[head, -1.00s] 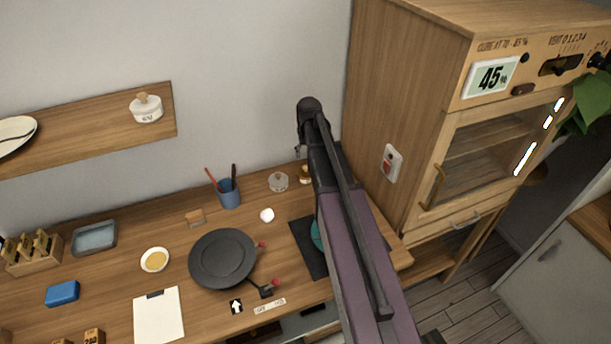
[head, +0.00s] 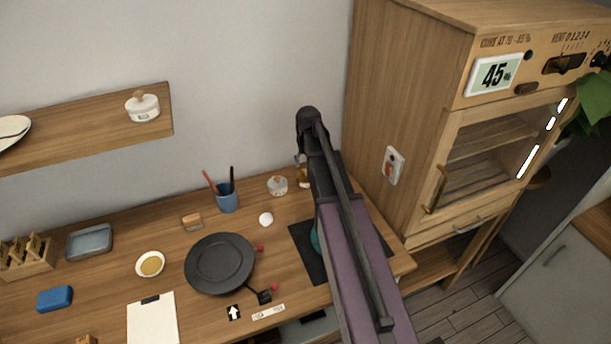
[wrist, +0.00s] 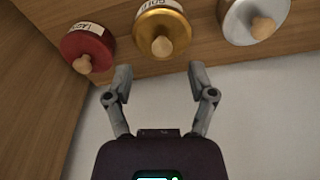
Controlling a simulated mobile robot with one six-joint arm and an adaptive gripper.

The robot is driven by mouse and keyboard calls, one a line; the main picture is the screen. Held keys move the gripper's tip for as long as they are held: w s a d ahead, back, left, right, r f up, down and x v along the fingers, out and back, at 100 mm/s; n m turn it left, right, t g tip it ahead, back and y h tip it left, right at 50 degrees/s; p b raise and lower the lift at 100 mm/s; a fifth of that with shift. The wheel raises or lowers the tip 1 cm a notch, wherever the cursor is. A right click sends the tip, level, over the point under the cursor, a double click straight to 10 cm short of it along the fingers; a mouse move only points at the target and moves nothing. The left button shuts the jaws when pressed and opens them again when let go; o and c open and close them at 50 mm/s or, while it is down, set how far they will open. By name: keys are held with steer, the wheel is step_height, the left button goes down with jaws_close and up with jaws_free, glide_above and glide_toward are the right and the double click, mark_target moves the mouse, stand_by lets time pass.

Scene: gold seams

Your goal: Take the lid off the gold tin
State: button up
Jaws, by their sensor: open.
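The gold tin (wrist: 161,25) is at the top middle of the wrist view, with a label on its side and a round wooden knob (wrist: 162,46) on its lid. The lid is on the tin. My gripper (wrist: 160,73) is open and empty, its two fingers apart on either side below the knob in the picture, not touching it. In the head view a gold-coloured part of the tin (head: 304,180) shows beside my arm, which hides the rest and most of my gripper.
A red tin (wrist: 87,47) and a silver tin (wrist: 250,20) flank the gold tin in the wrist view.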

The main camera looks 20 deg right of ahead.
mark_target(306, 170)
steer(key=shift+w+f+b, duration=0.2)
steer(key=shift+f+b, duration=0.95)
steer(key=shift+f, duration=0.05)
steer(key=shift+w+f+b, duration=0.2)
steer(key=shift+f+b, duration=0.9)
steer(key=shift+f, duration=0.1)
steer(key=c, duration=1)
